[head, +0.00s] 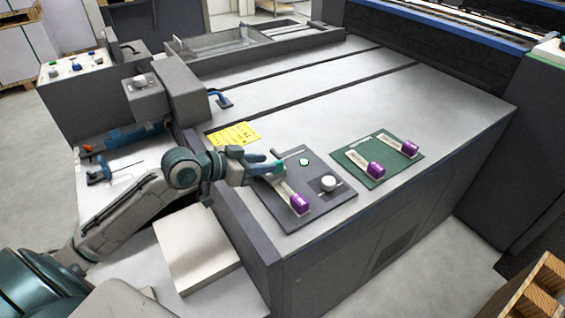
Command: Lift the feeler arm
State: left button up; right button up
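A dark grey panel (315,205) on the machine top carries a pale lever with a purple end (299,203), a white round knob (328,184) and a green button (304,161). A green panel (372,180) to its right carries two similar pale levers with purple ends (376,170) (410,147). I cannot tell for sure which part is the feeler arm. My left gripper (273,169) is over the left edge of the grey panel, at the far end of its lever. Contact and finger opening are too small to tell. My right gripper is not in view.
A yellow label (233,135) lies on the machine top behind my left gripper. A grey box-shaped unit (180,88) rises at the left edge. A pale block (195,248) stands below my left arm. A wooden pallet (535,295) is at the lower right. The machine top behind the panels is mostly clear.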

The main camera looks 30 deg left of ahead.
aim_at(283, 169)
pick_arm(q)
jog(key=shift+p+x, duration=0.3)
jog(key=shift+x, duration=3.05)
grip_shut()
